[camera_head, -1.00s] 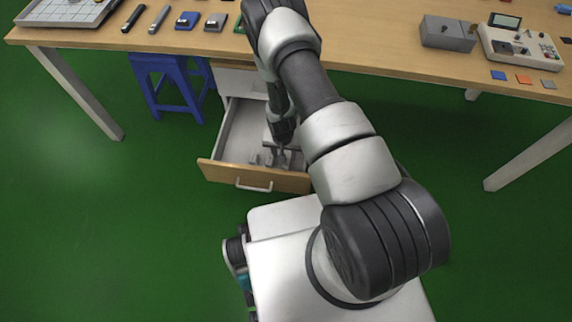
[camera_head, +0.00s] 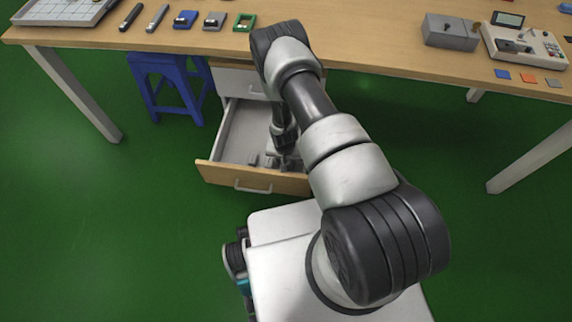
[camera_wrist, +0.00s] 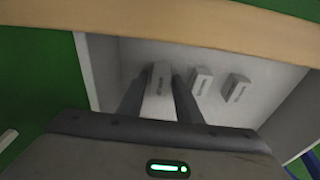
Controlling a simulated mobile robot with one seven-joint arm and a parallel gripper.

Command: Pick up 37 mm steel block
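Several small grey steel blocks stand in the open drawer; their labels are too small to read, so I cannot tell sizes. In the wrist view one block (camera_wrist: 160,80) stands between the two fingers of my gripper (camera_wrist: 160,84), with a finger on either side of it. The fingers look spread, with a thin gap beside the block. A second block (camera_wrist: 201,81) stands just right of the right finger, and a third block (camera_wrist: 236,88) farther right. In the head view my gripper (camera_head: 286,158) is down inside the drawer, mostly hidden by my arm.
The drawer's rear floor is clear. A blue stool (camera_head: 170,85) stands left of the drawer. A grey box (camera_head: 450,32) and other items lie on the table.

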